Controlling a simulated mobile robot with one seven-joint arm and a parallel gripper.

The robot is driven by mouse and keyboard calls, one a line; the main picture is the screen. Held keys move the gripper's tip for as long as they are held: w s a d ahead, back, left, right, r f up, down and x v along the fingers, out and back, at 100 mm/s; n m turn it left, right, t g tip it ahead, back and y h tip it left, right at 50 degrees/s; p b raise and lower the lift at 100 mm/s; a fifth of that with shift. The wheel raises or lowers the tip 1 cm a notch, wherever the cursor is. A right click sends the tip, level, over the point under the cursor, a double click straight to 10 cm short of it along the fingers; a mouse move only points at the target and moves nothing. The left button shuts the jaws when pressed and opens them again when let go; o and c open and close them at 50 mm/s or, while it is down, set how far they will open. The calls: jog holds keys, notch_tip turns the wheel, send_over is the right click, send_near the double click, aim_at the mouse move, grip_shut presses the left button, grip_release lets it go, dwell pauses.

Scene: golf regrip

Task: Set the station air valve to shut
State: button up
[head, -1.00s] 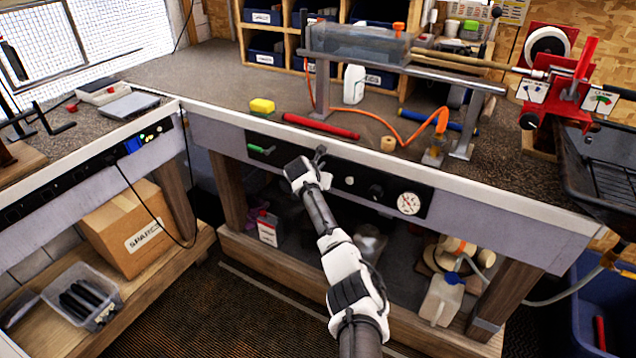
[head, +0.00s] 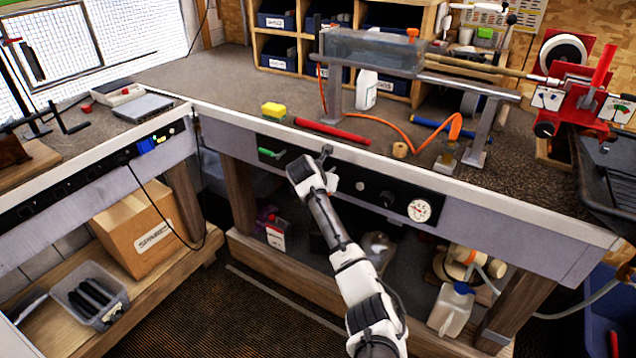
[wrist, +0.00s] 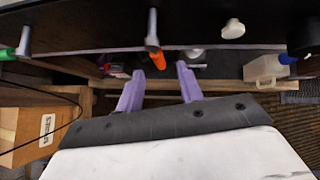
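A black panel (head: 393,199) on the bench front carries the controls. At its left is a lever with a green handle (head: 271,154); it shows at the left edge of the wrist view (wrist: 22,45). To its right is a second lever with a grey stem (head: 326,152). In the wrist view its orange handle (wrist: 158,60) lies near the gap between my fingertips. I cannot read which lever is station air. My gripper (wrist: 160,72) is open, its two purple fingers apart and pointing at the second lever. Contact cannot be told. In the head view my wrist hides the orange handle.
The panel also has a white knob (wrist: 233,28), a black knob and a round gauge (head: 419,210). The bench edge overhangs it. A white jug (head: 450,308) and a cardboard box (head: 140,235) sit on the low shelves. The floor in front is free.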

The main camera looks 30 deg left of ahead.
jog(key=b+v, duration=0.1)
jog(key=v, duration=0.6)
jog(key=shift+s+r, duration=0.2)
jog(key=shift+a, duration=0.1)
